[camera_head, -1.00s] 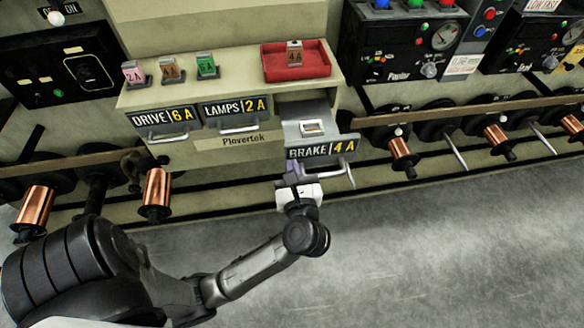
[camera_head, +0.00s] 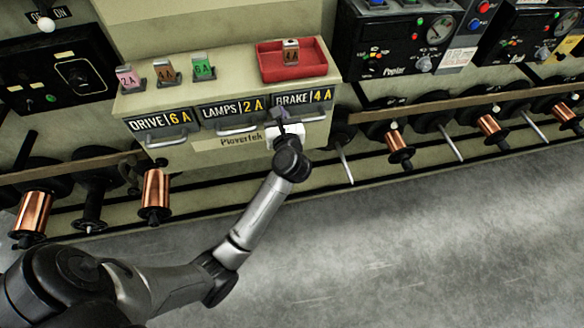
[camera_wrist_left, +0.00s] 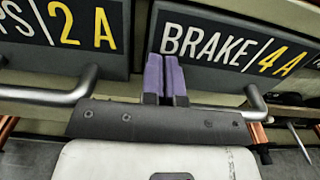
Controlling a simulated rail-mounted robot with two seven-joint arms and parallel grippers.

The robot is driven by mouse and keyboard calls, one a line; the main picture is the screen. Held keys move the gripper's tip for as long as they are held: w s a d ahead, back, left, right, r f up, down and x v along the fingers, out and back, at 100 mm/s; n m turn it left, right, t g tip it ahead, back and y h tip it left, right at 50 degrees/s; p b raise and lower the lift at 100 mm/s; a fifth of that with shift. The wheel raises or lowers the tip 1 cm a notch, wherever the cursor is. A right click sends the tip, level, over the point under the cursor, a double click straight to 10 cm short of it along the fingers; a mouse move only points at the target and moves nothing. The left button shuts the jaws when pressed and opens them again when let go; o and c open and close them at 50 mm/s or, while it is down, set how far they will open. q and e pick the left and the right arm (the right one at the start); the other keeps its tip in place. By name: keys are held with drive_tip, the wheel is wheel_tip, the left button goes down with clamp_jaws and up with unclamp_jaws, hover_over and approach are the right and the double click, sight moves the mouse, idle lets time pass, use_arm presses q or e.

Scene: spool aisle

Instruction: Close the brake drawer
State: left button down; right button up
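The brake drawer (camera_head: 304,98), with a black "BRAKE 4 A" label and a metal handle, is at the right end of the drawer row. Its front looks level with the other two fronts, and its inside is hidden. In the left wrist view its label (camera_wrist_left: 235,45) fills the upper right. My left gripper (camera_head: 279,115) is at the left part of this drawer front. Its two purple fingertips (camera_wrist_left: 168,72) are together with nothing between them, over the label's left end; I cannot tell whether they touch it. My right gripper is out of view.
The drive drawer (camera_head: 160,122) and lamps drawer (camera_head: 232,110) are shut to the left. On the cabinet top stand pink (camera_head: 128,77), brown (camera_head: 165,71) and green (camera_head: 204,67) fuses and a red tray (camera_head: 310,72) holding a brown fuse (camera_head: 291,51). Copper spools (camera_head: 157,190) line the wall below.

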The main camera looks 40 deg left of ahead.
use_arm(q)
drive_tip(key=shift+a+f, duration=0.1)
drive_tip(key=shift+f, duration=0.15)
drive_tip(key=p+v, duration=0.2)
drive_tip(key=v, duration=1.2)
drive_tip(key=shift+r+p, duration=0.3)
drive_tip(key=shift+p, duration=0.1)
drive_tip(key=shift+w, duration=0.1)
